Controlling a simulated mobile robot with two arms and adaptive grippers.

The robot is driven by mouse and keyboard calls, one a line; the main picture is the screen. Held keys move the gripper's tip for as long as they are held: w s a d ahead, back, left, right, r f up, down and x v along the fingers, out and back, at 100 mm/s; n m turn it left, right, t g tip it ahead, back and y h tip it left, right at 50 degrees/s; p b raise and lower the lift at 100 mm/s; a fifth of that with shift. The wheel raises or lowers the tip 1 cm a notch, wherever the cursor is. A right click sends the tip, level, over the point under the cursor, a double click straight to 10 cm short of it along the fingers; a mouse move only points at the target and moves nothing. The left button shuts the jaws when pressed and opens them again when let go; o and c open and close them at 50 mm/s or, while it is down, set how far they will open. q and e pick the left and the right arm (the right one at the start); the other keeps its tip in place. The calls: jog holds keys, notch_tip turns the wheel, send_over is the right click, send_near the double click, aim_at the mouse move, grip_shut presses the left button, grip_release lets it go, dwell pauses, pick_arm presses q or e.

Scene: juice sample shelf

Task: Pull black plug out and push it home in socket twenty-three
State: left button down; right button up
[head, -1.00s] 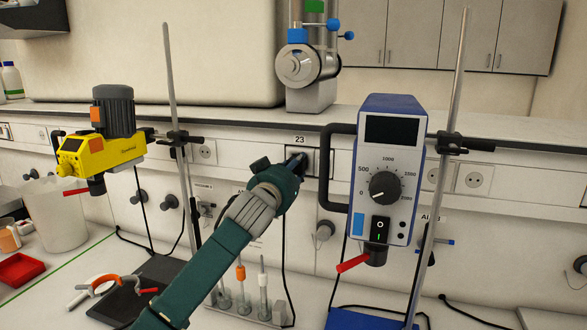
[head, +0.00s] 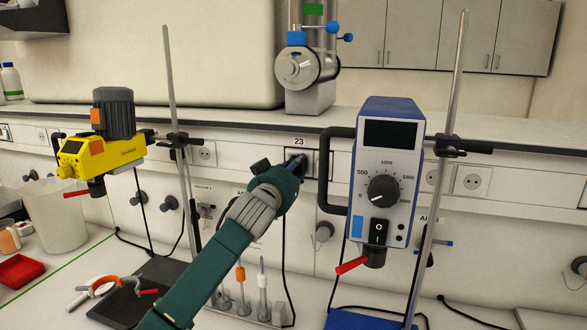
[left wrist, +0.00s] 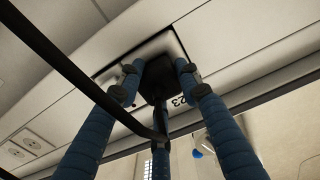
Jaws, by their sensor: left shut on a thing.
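My left gripper (head: 297,165) reaches up to the wall panel, just below the label 23. In the left wrist view, its blue fingers (left wrist: 158,80) are shut on the black plug (left wrist: 157,88), one on each side. The plug's body is at the face of socket twenty-three (head: 322,164), whose dark frame (left wrist: 176,45) shows behind it. The fingers hide the plug in the head view, and I cannot tell how deep it sits. Its black cord (head: 284,255) hangs down from the gripper. My right gripper is not in view.
The blue stirrer (head: 386,165) with its black handle stands close right of the gripper, on a metal rod. A yellow stirrer (head: 98,152) is on the left. A rack of tubes (head: 245,308) stands below my left arm. Another socket (head: 472,180) is farther right.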

pick_arm(q)
jog(key=shift+r, duration=0.3)
jog(key=c, duration=1.5)
grip_release()
jog(key=o, duration=0.4)
jog(key=shift+w, duration=0.1)
jog(key=shift+w+d+f, duration=0.1)
jog(key=shift+w+f, duration=0.05)
jog(key=shift+f, duration=0.15)
